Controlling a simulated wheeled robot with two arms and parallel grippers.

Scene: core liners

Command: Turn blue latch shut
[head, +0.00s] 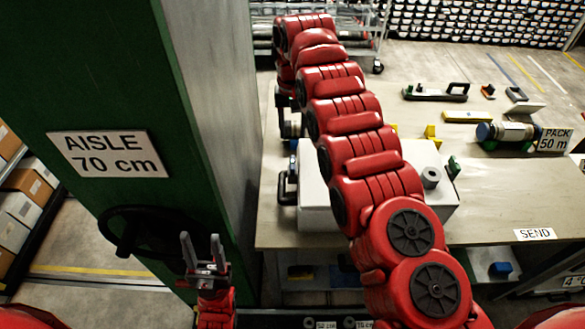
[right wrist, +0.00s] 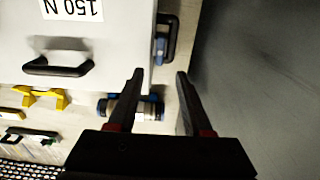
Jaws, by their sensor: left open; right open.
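The blue latch (right wrist: 160,47) shows in the right wrist view on the end of a pale grey case (right wrist: 95,78), beside a black handle. The case also stands on the bench in the head view (head: 315,215). There, my right arm covers much of it. My right gripper (right wrist: 160,76) is open and empty, its fingertips apart and pointing at the case's latch end, with the latch just beyond the gap. I cannot tell whether they touch anything. My left gripper (head: 202,246) is open and empty, low in front of the green post.
A green post (head: 160,100) with an aisle sign stands left of the bench (head: 510,205). A capped cylinder (head: 508,132), yellow blocks (head: 432,132) and tools lie on the bench. Another capped cylinder (right wrist: 146,110) lies close behind my right fingers. The bench's front right is mostly clear.

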